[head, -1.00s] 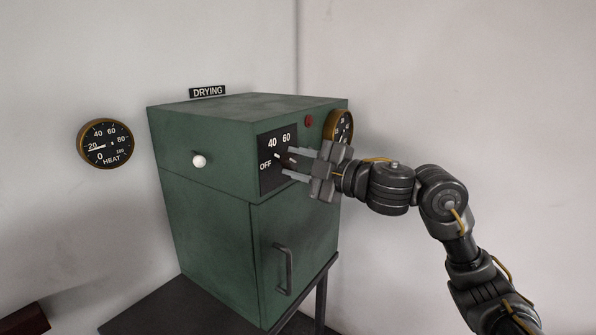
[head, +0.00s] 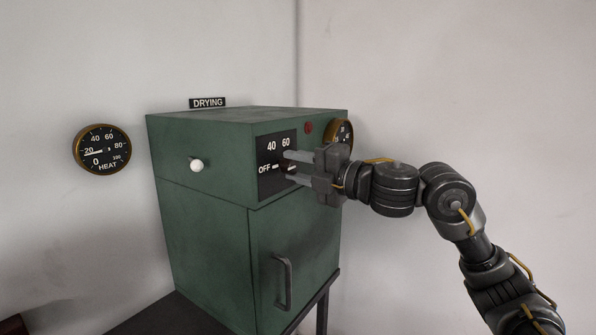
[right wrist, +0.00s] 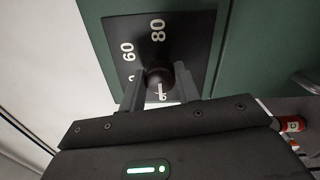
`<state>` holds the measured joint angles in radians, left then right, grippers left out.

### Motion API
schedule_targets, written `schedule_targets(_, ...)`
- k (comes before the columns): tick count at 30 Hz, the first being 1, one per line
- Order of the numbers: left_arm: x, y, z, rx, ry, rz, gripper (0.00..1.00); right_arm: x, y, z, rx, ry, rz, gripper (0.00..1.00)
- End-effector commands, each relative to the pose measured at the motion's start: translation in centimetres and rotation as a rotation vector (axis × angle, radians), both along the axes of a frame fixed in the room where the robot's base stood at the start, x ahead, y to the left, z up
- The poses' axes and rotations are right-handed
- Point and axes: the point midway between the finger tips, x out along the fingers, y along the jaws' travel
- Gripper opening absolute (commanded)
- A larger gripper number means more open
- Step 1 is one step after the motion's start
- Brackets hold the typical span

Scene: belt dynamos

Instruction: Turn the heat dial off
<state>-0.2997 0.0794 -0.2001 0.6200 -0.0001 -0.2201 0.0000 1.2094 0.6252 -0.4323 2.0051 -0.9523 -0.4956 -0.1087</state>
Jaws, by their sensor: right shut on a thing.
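The heat dial (right wrist: 157,76) is a dark round knob on a black scale plate (head: 268,187) on the front of the green drying oven (head: 205,235). My right gripper (head: 287,166) is shut on it, with one finger on each side of the knob in the right wrist view. In the head view the fingers hide most of the knob. Its white pointer mark (head: 276,167) shows beside the word OFF and lines up with it. The numbers 40 and 60 show above. My left gripper is not in view.
A round HEAT gauge (head: 102,150) on the wall reads about 20. The oven has a white knob (head: 197,165), a door handle (head: 284,284), a red button (head: 309,128) and a brass-rimmed gauge (head: 340,130). A red item (right wrist: 290,124) shows at the right wrist view's edge.

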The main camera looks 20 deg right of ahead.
Motion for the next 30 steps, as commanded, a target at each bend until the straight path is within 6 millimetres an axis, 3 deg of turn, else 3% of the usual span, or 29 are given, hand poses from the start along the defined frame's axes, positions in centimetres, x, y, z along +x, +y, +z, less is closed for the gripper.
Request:
schedule_targets(13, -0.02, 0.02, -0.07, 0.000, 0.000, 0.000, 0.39, -0.01, 0.04, -0.13, -0.010, -0.004, 0.001, 0.09)
schedule_targets(14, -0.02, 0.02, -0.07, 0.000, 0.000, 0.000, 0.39, -0.01, 0.04, -0.13, -0.010, -0.004, 0.001, 0.36)
schedule_targets(18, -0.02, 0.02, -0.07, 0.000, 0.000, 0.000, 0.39, -0.01, 0.03, -0.09, -0.008, -0.004, 0.000, 0.54)
schedule_targets(30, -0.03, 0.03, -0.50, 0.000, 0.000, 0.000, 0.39, -0.73, -0.64, -0.15, -0.008, -0.008, 0.000, 0.54)
